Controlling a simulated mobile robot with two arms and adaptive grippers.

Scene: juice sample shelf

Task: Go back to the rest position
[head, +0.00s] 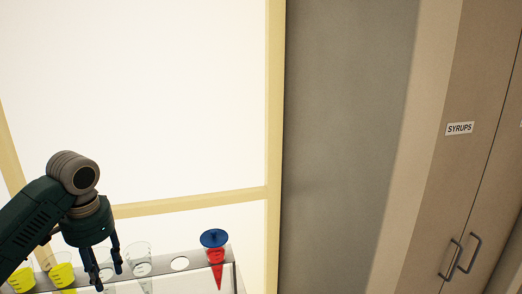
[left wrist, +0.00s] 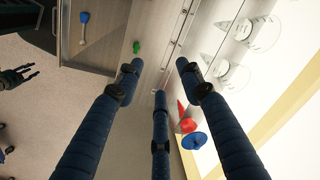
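My left gripper (head: 107,280) hangs fingers down over the sample shelf (head: 198,258) at the lower left of the head view. In the left wrist view its blue fingers (left wrist: 158,68) are spread with nothing between them. The lid also shows in the left wrist view (left wrist: 195,140). A clear cup (head: 138,257) stands close beside the fingers. My right gripper (left wrist: 18,77) shows small at the left wrist view's edge, its fingers spread.
Cups with yellow contents (head: 62,275) stand at the shelf's left end. An empty round hole (head: 180,264) lies between clear and red cups. A cabinet labelled SYRUPS (head: 485,170) stands at right. A blue-ended utensil (left wrist: 83,28) and green object (left wrist: 136,47) lie on surfaces below.

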